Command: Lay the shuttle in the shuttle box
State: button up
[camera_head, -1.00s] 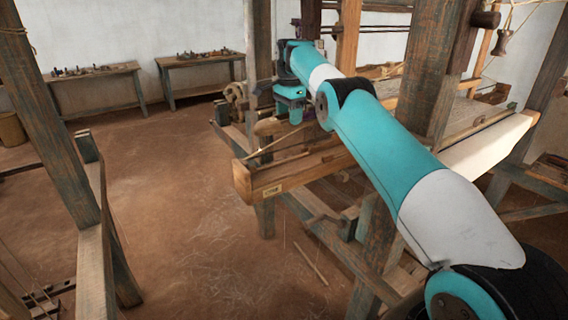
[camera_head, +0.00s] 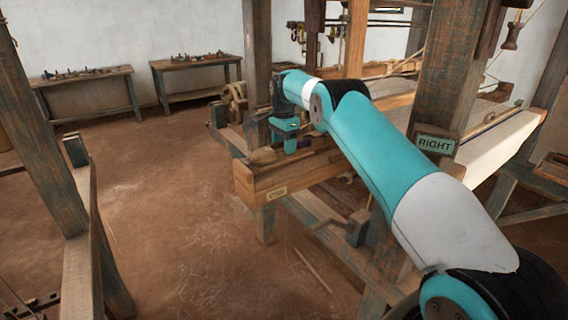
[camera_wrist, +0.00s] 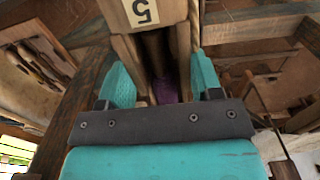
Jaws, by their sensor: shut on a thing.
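The shuttle box (camera_head: 242,183) is a long wooden trough with a tag on its near end, at the loom's side in the head view. Its pale walls (camera_wrist: 127,52) show in the wrist view beside a narrow dark slot. My gripper (camera_head: 289,149) is low over the box, pointing down. The shuttle (camera_head: 262,156) shows as a brown tip beside my gripper, at the level of the box rim. In the wrist view, a dark brown body with purple yarn (camera_wrist: 167,88) lies between my fingers (camera_wrist: 162,78). The fingers hide whether the shuttle touches the box floor.
A loom post (camera_head: 440,90) with a green RIGHT sign (camera_head: 435,145) stands right of my arm. Pale cloth (camera_head: 490,150) lies beyond it. Another post (camera_head: 257,70) stands behind the box. Two benches (camera_head: 85,85) with tools line the far wall. The earthen floor (camera_head: 180,210) at left is open.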

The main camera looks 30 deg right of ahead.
jog(key=shift+f+p, duration=0.9)
jog(key=shift+f, duration=2.15)
jog(key=shift+f, duration=0.1)
jog(key=o, duration=1.1)
